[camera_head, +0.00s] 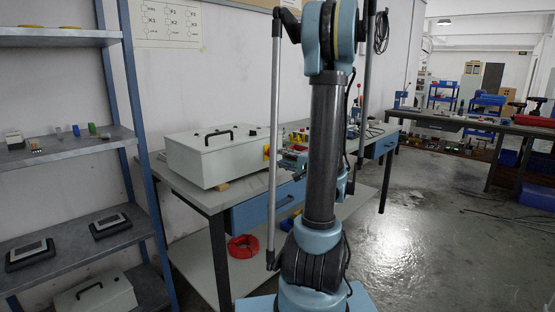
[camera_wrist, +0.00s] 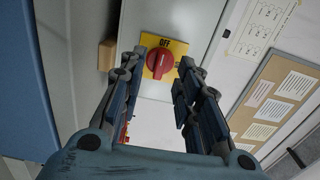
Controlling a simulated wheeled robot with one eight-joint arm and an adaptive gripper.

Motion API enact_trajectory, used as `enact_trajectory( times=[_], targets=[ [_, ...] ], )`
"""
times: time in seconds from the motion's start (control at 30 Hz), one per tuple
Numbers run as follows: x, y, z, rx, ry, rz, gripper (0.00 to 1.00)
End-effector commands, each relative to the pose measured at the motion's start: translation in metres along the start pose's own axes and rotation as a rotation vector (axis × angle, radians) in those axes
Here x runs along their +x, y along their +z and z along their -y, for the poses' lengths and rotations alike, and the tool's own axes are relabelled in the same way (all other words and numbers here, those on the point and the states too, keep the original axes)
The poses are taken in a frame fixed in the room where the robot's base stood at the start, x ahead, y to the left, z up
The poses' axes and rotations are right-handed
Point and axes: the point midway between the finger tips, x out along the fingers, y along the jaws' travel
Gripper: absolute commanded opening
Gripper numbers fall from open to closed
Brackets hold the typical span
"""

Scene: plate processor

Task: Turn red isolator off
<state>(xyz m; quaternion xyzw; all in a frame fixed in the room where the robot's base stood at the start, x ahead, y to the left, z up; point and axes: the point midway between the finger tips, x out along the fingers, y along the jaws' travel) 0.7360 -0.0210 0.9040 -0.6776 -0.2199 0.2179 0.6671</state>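The red isolator (camera_wrist: 160,61) is a round red knob on a yellow plate, with the word OFF at the plate's edge. It is on the face of a light grey box (camera_wrist: 182,20). The box (camera_head: 210,158) also shows on the table in the head view, with a yellow patch on its right side partly hidden by my arm. My gripper (camera_wrist: 158,72) is open and empty, its fingertips on either side of the knob in the wrist view. I cannot tell whether they touch it. I cannot tell which way the knob's handle points. The gripper is not clear in the head view.
The box stands on a grey table (camera_head: 205,198) with blue drawers. Other equipment lies to its right, largely behind my arm. A blue-framed shelf (camera_head: 65,148) stands at the left. A red coil (camera_head: 243,246) lies on the table's lower shelf. Open floor (camera_head: 430,210) is at the right.

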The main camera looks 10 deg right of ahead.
Motion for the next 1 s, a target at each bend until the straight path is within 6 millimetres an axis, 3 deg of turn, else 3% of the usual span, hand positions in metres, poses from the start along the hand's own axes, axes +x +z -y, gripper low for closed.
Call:
enact_trajectory(
  times=[0.5,1.0],
  targets=[
    [-0.059,-0.001,-0.001,0.0,0.001,-0.003,0.31],
    [-0.076,0.001,-0.001,0.0,0.001,0.001,0.31]
  ],
)
